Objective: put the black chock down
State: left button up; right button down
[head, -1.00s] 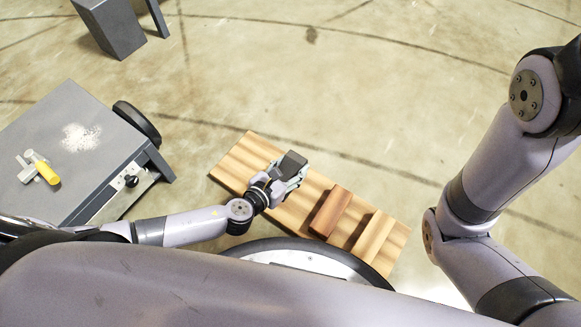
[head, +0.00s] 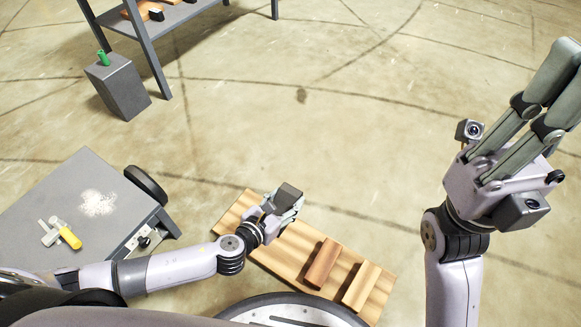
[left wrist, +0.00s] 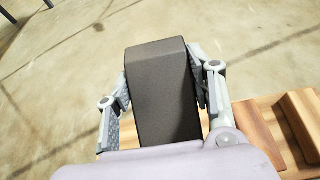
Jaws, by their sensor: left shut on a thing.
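The black chock (head: 288,193) is a dark block held in my left gripper (head: 281,203), above the far edge of a slatted wooden board (head: 238,212). In the left wrist view, the chock (left wrist: 162,92) stands between the two fingers (left wrist: 163,95), which press on its sides. The wrist view shows floor beyond the chock and board below it. I cannot tell its exact height. My right gripper (head: 548,100) is raised at the right, away from the board, with nothing seen in it. Its fingertips run to the frame edge, so its opening is unclear.
A reddish-brown block (head: 321,263) and a lighter wooden block (head: 361,286) lie on the board's right part. A grey cart (head: 75,185) at left bears white powder and a yellow-handled tool (head: 66,235). The floor beyond the board is clear.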

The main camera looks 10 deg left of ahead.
pick_arm(q)
jog(key=shift+r, duration=0.25)
